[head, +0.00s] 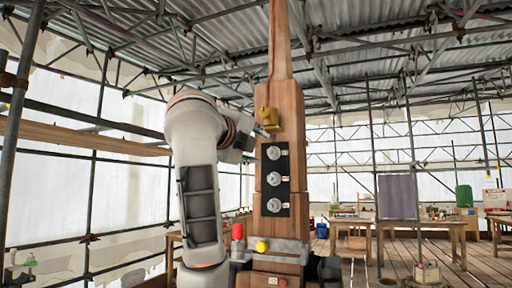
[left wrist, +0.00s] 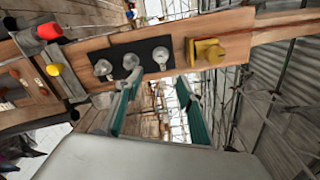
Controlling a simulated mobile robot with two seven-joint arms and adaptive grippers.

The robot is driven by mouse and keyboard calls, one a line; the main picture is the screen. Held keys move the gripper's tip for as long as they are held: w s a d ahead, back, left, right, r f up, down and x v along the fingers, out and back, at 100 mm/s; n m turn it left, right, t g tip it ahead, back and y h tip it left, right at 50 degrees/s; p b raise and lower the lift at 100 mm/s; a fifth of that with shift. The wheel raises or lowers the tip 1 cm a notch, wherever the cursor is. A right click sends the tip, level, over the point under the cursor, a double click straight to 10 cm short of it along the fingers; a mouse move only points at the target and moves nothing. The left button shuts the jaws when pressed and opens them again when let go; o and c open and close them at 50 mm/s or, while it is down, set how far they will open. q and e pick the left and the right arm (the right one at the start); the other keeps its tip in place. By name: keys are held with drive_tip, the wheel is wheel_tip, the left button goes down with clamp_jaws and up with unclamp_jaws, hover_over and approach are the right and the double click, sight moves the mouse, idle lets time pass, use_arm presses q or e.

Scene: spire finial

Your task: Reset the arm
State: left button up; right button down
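My left arm rises from the bottom of the head view and bends over toward a tall wooden post. My left gripper (head: 260,145) is beside the post, at the height of the upper part of its black panel (head: 285,182). In the left wrist view, its two teal fingers (left wrist: 157,72) are spread apart with nothing between them. The fingertips point toward the post (left wrist: 215,25) and the panel; whether they touch cannot be told. The panel carries three round grey knobs (head: 274,179). My right gripper is not in view.
A yellow block (head: 268,117) sits on the post above the panel. A red knob (head: 238,231) and a yellow knob (head: 261,246) are lower down. Scaffold poles (head: 18,120) stand at left. Work tables (head: 430,224) stand at the back right, with open plank floor around them.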

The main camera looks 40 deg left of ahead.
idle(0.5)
use_arm(q)
drive_tip(key=w+d+f+n+g, duration=0.1)
drive_tip(key=w+f+n+g, duration=0.2)
drive_tip(key=f, duration=1.5)
drive_tip(key=w+d+f+n+g, duration=0.15)
drive_tip(key=w+f, duration=0.35)
drive_tip(key=f, duration=1.4)
drive_tip(key=s+f+n+g, duration=0.1)
drive_tip(key=s+f+n, duration=0.15)
drive_tip(key=f, duration=0.85)
drive_tip(key=s+f+n+g, duration=0.1)
drive_tip(key=s+f, duration=0.3)
drive_tip(key=f, duration=0.6)
drive_tip(key=s+f+n+g, duration=0.2)
drive_tip(key=s+f, duration=0.8)
drive_tip(key=s, duration=0.3)
drive_tip(key=s+f+n+g, duration=0.2)
drive_tip(key=s+f+n, duration=0.1)
drive_tip(key=s+f, duration=0.85)
drive_tip(key=d+f+n+t+h, duration=0.1)
drive_tip(key=d+f+t+h, duration=0.1)
drive_tip(key=d+f, duration=0.4)
drive_tip(key=d+f+n+t+h, duration=0.1)
drive_tip(key=d+f+h, duration=0.4)
drive_tip(key=d, duration=0.6)
drive_tip(key=shift+w+f+n+t, duration=0.3)
drive_tip(key=shift+w+f+t, duration=0.15)
drive_tip(key=shift+f, duration=0.3)
